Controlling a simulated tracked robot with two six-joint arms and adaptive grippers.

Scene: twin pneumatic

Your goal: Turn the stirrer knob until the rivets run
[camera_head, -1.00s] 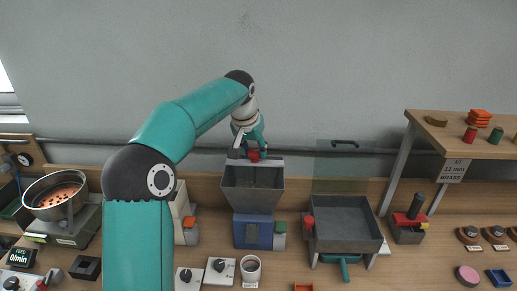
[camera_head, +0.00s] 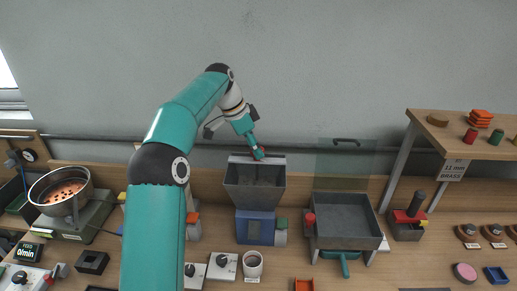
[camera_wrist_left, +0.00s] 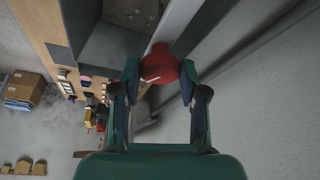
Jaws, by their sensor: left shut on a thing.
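My left gripper (camera_head: 258,152) reaches down from the upper left to the back rim of the grey hopper (camera_head: 254,198). In the left wrist view my left gripper (camera_wrist_left: 160,70) has its two fingers on either side of a red knob (camera_wrist_left: 159,62) with a white pointer line, and is shut on it. In the head view the knob is mostly hidden by the fingers. The knob sits at the edge of the hopper, which stands on a blue base (camera_head: 254,228). Copper-coloured rivets (camera_head: 66,190) lie in the round bowl at the left. My right gripper is not in view.
A display (camera_head: 24,252) at the left reads FEED 0/min. A grey tray machine (camera_head: 345,240) with a clear panel stands right of the hopper. A raised wooden shelf (camera_head: 455,130) is at the right. Dial boxes (camera_head: 222,264) and a cup (camera_head: 252,264) stand in front.

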